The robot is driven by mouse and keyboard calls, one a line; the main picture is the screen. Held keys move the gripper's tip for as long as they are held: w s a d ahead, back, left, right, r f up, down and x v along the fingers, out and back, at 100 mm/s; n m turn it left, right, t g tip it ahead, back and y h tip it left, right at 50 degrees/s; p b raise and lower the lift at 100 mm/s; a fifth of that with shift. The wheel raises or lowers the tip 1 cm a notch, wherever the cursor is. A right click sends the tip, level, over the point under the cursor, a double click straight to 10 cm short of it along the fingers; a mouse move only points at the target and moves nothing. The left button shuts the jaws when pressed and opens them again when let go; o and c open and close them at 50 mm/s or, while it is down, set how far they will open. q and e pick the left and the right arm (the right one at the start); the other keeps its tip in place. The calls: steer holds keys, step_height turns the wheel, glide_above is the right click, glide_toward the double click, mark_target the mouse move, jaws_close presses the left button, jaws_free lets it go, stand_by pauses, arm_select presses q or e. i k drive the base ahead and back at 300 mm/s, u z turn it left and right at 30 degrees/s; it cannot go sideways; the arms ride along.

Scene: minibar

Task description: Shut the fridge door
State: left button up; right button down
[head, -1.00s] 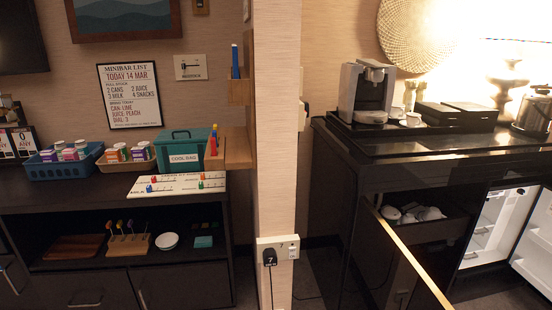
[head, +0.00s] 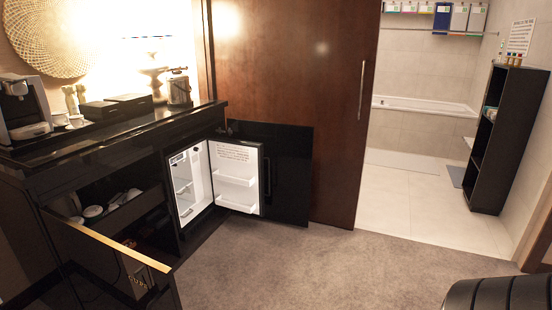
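The fridge (head: 183,187) is a small white-lined unit low in the dark cabinet, left of centre in the head view. Its interior is lit and its shelves show. The fridge door (head: 236,180) stands wide open to the right, with its white inner side and door shelves facing me. A black panel (head: 287,172) with a handle is beside the door on its right. Neither of my grippers is in view.
An open cabinet door or drawer front with a gold edge (head: 107,248) juts out at lower left, beside a drawer of cups. Grey carpet (head: 330,260) in front of the fridge is clear. A brown sliding door (head: 290,90) stands behind, and a dark shelf (head: 500,140) is at right.

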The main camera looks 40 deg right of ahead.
mark_target(236, 167)
steer(key=u, duration=0.65)
steer(key=k, duration=0.3)
steer(key=z, duration=2.55)
steer(key=i, duration=1.45)
steer(key=u, duration=0.85)
steer(key=i, duration=0.9)
steer(key=u, duration=0.75)
